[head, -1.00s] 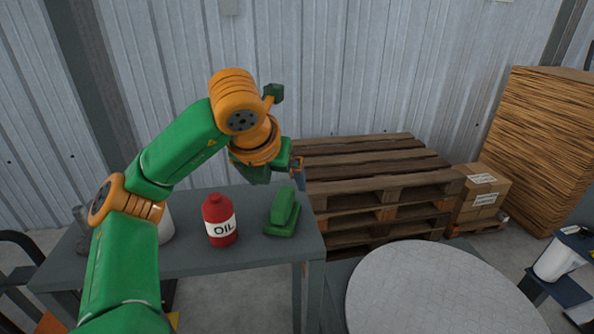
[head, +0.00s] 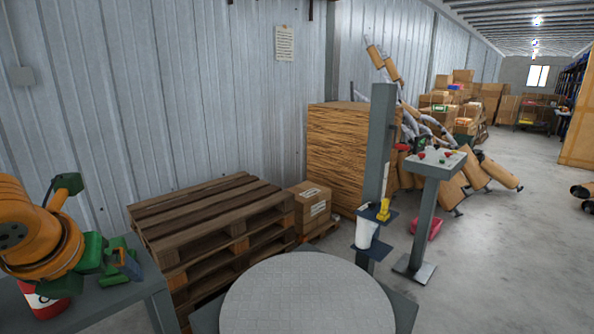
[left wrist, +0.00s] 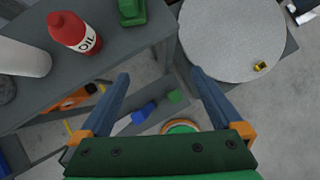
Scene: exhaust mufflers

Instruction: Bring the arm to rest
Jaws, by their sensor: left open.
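My left arm comes in from the lower left of the head view, with its orange wrist in front of a grey table (head: 108,301). My left gripper (head: 130,265) shows at the table's right part, partly seen edge-on. In the left wrist view its two blue fingers stand wide apart, and the left gripper (left wrist: 160,75) is open with nothing between the fingertips. A red oil bottle (head: 45,304) stands on the table, partly hidden by my wrist; it also shows in the left wrist view (left wrist: 72,32). My right gripper is not in view.
A round grey-white tabletop (head: 305,297) is right of the table. Stacked wooden pallets (head: 205,225) and a cardboard box (head: 312,207) stand behind. A green object (left wrist: 131,12) lies near the table's edge.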

